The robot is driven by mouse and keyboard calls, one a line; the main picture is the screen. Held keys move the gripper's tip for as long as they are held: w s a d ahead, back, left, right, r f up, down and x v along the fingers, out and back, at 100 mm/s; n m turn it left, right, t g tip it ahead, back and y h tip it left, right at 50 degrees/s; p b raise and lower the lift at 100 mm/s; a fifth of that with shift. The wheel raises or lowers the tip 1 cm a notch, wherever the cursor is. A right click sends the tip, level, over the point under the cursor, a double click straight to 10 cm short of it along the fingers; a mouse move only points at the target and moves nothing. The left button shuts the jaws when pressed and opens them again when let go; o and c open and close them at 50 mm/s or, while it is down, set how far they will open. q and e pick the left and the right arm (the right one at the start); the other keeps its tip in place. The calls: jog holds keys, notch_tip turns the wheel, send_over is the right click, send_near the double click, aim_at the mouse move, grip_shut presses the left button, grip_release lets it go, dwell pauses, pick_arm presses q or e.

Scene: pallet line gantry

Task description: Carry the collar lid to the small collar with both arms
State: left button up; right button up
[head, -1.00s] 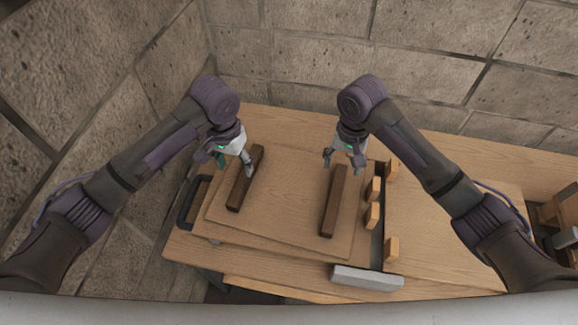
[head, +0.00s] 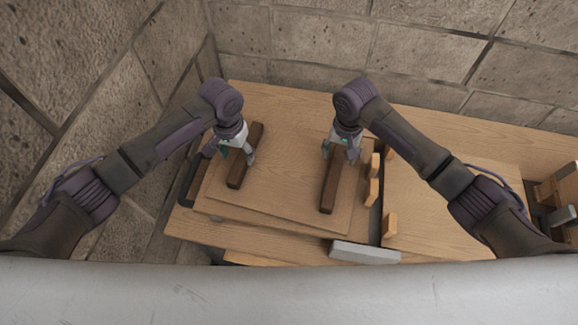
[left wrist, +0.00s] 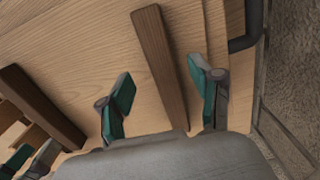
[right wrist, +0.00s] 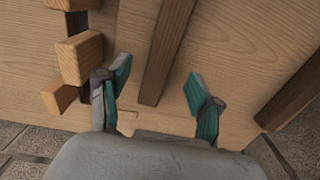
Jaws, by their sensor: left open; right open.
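The collar lid (head: 285,160) is a flat wooden board with two dark brown battens, lying on the table. My left gripper (head: 238,155) is open at the left batten (head: 240,176); in the left wrist view that batten (left wrist: 160,65) runs between its spread fingers. My right gripper (head: 341,152) is open over the far part of the right batten (head: 330,190); in the right wrist view the batten (right wrist: 166,48) lies between its fingers. Neither gripper is shut on a batten. I cannot make out the small collar for certain.
Several upright wooden blocks (head: 371,192) stand along the lid's right side. A grey bar (head: 365,252) lies at the front right. A dark handle (head: 190,180) is at the left. The wood surface (head: 440,210) to the right is mostly clear. Stone walls close off the back and left.

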aim_at(239, 163)
pick_arm(q)
notch_tip(239, 163, down, 6)
jog(key=shift+w+r, duration=0.15)
pick_arm(e)
notch_tip(239, 163, down, 6)
jog(key=shift+w+r, duration=0.15)
pick_arm(q)
grip_shut()
pick_arm(e)
grip_shut()
